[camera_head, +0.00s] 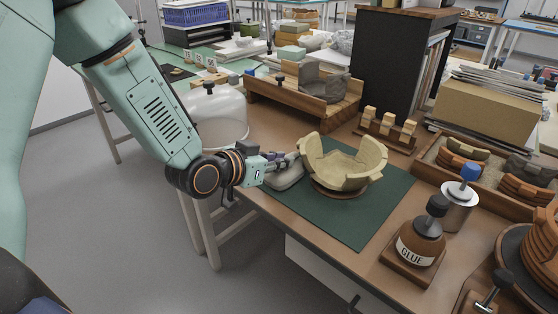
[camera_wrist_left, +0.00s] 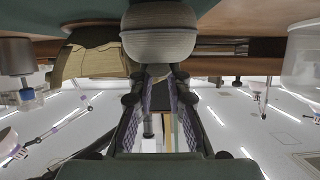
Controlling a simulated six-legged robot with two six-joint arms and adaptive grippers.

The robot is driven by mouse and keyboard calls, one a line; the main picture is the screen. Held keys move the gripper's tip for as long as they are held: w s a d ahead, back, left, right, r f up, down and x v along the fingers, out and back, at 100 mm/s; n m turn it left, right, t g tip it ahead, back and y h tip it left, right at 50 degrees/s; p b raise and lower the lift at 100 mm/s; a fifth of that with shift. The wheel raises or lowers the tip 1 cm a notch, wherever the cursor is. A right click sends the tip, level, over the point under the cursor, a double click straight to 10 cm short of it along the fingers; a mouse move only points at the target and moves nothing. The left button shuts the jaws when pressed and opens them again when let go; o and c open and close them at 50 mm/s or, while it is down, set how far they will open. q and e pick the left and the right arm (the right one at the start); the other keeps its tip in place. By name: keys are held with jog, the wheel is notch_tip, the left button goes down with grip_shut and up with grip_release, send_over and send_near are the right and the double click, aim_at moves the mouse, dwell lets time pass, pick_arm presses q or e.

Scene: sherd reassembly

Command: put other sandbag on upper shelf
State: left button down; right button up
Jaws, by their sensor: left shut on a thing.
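My left gripper (camera_head: 283,163) reaches in from the left and is shut on a light grey sandbag (camera_head: 288,178) at the left edge of the green mat (camera_head: 388,203). In the left wrist view the rounded sandbag (camera_wrist_left: 160,45) sits at the tips of the gripper's fingers (camera_wrist_left: 160,75). Just right of it, a cream, partly assembled bowl (camera_head: 345,170) stands on the mat; part of it shows in the wrist view (camera_wrist_left: 92,60). I cannot tell which surface is the upper shelf. My right gripper is out of view.
A clear dome (camera_head: 216,105) stands left of the rack. A glue bottle (camera_head: 420,243) and a blue-topped jar (camera_head: 460,200) stand at the right, near a tray of sherds (camera_head: 428,172). A small wooden block holder (camera_head: 385,138) is behind the bowl. The mat's front is clear.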

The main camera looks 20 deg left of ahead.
pick_arm(q)
jog(key=shift+w+f, duration=0.1)
jog(key=shift+f, duration=0.05)
jog(key=c, duration=1.3)
grip_release()
jog(key=shift+r, duration=0.25)
jog(key=shift+p+v, duration=4.7)
jog(key=shift+v, duration=1.35)
jog(key=shift+f, duration=0.1)
